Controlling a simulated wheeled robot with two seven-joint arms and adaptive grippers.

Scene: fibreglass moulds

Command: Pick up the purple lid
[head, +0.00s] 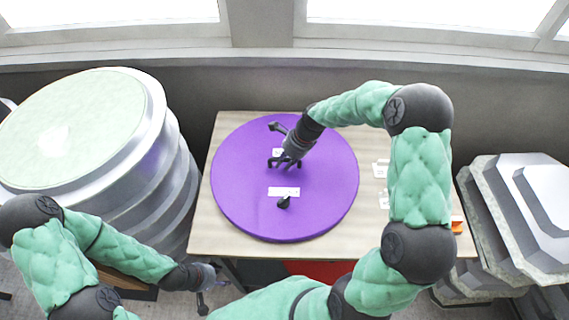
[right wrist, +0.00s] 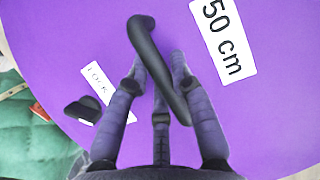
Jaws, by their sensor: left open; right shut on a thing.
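The purple lid (head: 238,190) is a large round disc lying level over the wooden table; I cannot tell whether it rests on something beneath. A small black knob (head: 284,203) sits beside a white label (head: 284,191). In the right wrist view one label (right wrist: 231,40) reads "50 cm", another (right wrist: 105,93) "LOCK". My left gripper (head: 204,300) is open and empty, below the table's front-left edge.
The wooden table (head: 205,235) has bare strips around the lid, with small white cards (head: 381,169) and an orange item (head: 457,226) at right. Stacked round moulds (head: 80,130) stand close at left. Angular grey moulds (head: 520,215) stand at right. Windows and a wall lie behind.

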